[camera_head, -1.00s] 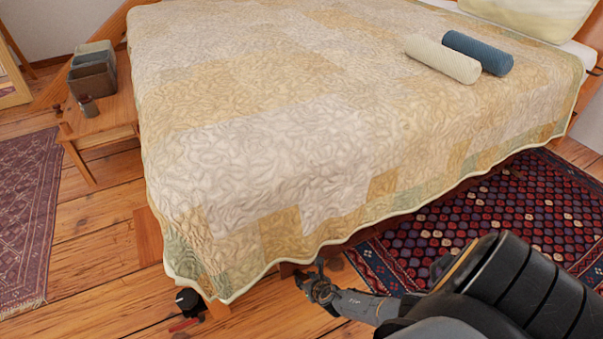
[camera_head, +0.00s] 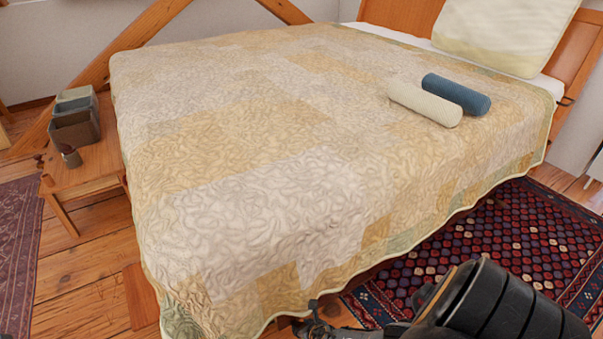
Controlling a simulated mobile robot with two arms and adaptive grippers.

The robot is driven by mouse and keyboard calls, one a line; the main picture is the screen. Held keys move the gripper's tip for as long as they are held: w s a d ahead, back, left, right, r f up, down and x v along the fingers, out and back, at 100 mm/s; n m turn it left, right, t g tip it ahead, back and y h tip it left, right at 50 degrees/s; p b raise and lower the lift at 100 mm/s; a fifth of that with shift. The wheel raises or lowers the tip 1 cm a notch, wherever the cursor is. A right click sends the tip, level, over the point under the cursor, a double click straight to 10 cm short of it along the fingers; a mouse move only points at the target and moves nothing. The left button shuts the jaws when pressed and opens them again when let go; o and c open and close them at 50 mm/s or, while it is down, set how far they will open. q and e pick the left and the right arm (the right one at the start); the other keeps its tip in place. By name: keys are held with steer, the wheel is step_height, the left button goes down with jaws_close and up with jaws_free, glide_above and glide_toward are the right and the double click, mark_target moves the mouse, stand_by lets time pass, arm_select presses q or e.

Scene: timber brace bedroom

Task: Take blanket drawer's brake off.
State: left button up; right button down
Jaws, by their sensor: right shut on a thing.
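My right gripper (camera_head: 314,318) is at the bottom edge of the head view, just below the hem of the bed's quilt. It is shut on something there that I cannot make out. A small strip of brown wood (camera_head: 284,323) shows beside it under the hem; I cannot tell whether this is part of the blanket drawer. The drawer and its brake cannot be made out. My left gripper is not in view.
The quilted bed (camera_head: 250,170) fills the middle, with a cream bolster (camera_head: 425,104) and a blue bolster (camera_head: 456,94) on it. A low wooden table (camera_head: 90,172) holding grey boxes (camera_head: 75,122) stands left. A patterned rug (camera_head: 500,250) lies right of the bed.

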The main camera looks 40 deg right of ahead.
steer(key=shift+w, duration=0.1)
stand_by(0.3)
steer(key=c, duration=0.9)
jaws_free()
steer(key=shift+r, duration=0.1)
steer(key=shift+s+r, duration=0.35)
steer(key=shift+s, duration=0.1)
steer(key=s+a, duration=0.1)
steer(key=s, duration=0.3)
steer(key=s+a, duration=0.1)
steer(key=s, duration=0.2)
steer(key=s+a, duration=0.1)
steer(key=s, duration=0.3)
steer(key=shift+s, duration=0.3)
